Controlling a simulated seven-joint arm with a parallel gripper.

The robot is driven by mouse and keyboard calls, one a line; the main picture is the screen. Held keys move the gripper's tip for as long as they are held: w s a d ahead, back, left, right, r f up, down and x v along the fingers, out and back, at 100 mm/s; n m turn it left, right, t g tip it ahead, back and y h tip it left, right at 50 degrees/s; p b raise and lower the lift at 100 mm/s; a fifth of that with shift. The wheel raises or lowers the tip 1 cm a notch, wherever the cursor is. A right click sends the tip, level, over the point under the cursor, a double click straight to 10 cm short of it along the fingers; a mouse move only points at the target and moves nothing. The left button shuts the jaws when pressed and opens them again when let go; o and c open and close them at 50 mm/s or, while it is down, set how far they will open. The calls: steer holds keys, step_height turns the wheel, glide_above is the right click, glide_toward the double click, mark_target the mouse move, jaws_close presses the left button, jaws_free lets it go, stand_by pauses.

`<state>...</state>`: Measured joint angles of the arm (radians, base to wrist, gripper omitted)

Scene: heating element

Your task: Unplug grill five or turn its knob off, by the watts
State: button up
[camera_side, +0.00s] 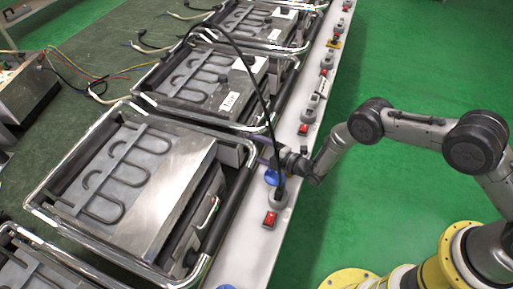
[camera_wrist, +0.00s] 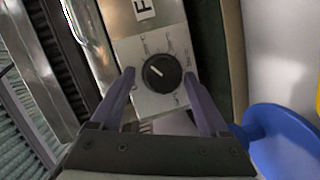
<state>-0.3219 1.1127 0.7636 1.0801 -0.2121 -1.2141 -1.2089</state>
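A black knob (camera_wrist: 160,73) with a pale pointer sits on a metal control plate (camera_wrist: 150,105) with small markings around it, in the wrist view. My gripper (camera_wrist: 159,76) is open, with one fingertip on each side of the knob in the picture; I cannot tell whether they touch it. In the side view my gripper (camera_side: 266,161) reaches over the rail to the near grill (camera_side: 160,195), whose knob is hidden there. A black plug with its cable (camera_side: 279,194) is in a grey socket on the rail. No watt reading is legible.
More grills (camera_side: 205,85) stand in a row behind. The white rail (camera_side: 245,250) carries red switches (camera_side: 270,219), sockets and a blue cover (camera_side: 271,177), also near my right finger in the wrist view (camera_wrist: 285,140). The black cable arches over the second grill. Green floor (camera_side: 420,60) is clear.

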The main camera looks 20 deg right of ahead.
steer(key=shift+s+d+f, duration=0.1)
steer(key=shift+s+f, duration=0.05)
steer(key=shift+f, duration=0.15)
